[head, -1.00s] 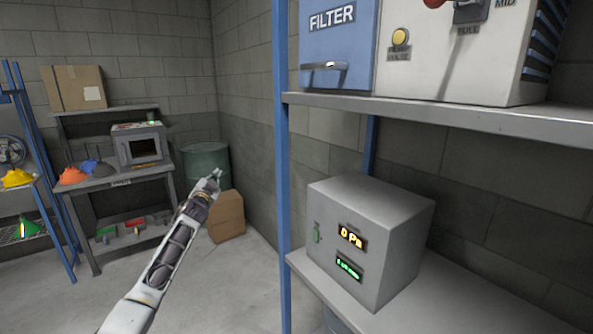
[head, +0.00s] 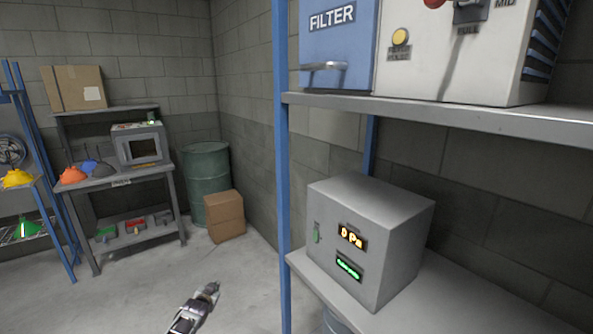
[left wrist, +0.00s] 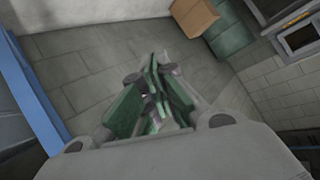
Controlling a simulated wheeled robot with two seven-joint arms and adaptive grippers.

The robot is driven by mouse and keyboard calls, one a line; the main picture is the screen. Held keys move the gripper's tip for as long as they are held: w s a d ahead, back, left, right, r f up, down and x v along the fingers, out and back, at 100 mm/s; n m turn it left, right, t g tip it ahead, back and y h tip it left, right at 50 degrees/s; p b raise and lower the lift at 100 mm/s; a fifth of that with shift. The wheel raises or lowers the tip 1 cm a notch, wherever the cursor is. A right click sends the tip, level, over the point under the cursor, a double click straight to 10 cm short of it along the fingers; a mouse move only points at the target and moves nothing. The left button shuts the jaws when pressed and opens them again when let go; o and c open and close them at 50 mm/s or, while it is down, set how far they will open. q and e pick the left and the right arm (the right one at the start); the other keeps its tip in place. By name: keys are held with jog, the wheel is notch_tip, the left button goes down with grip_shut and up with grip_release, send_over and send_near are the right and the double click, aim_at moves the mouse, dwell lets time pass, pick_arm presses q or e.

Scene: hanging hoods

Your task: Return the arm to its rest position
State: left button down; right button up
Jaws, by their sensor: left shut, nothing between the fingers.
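My left gripper (head: 211,288) shows low in the head view, above the bare floor and left of the blue shelf post. In the left wrist view its green-padded fingers (left wrist: 155,75) are together with nothing between them. Most of my left arm is below the bottom edge of the head view. My right gripper is in neither view.
A blue-post shelf (head: 283,200) on the right bears a grey box with displays (head: 385,235) and a blue filter unit (head: 335,45). A carton (head: 225,218), green drum (head: 205,175) and workbench (head: 110,182) stand behind. The floor (head: 130,290) between is clear.

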pick_arm(q)
jog(key=s+d+f+n+g, duration=0.15)
jog(key=s+f+g, duration=0.45)
jog(key=s+f, duration=2.45)
jog(key=s+d+f+g, duration=0.1)
jog(key=s+f, duration=0.3)
jog(key=s, duration=1)
jog(key=s+d+f+g, duration=0.1)
jog(key=s+f, duration=0.3)
jog(key=s, duration=1)
jog(key=s+d+f+g, duration=0.1)
jog(key=s+f+g, duration=0.2)
jog(key=s, duration=1.1)
jog(key=shift+s+d+f+h, duration=0.3)
jog(key=shift+s+d+f, duration=0.1)
jog(key=shift+f, duration=0.25)
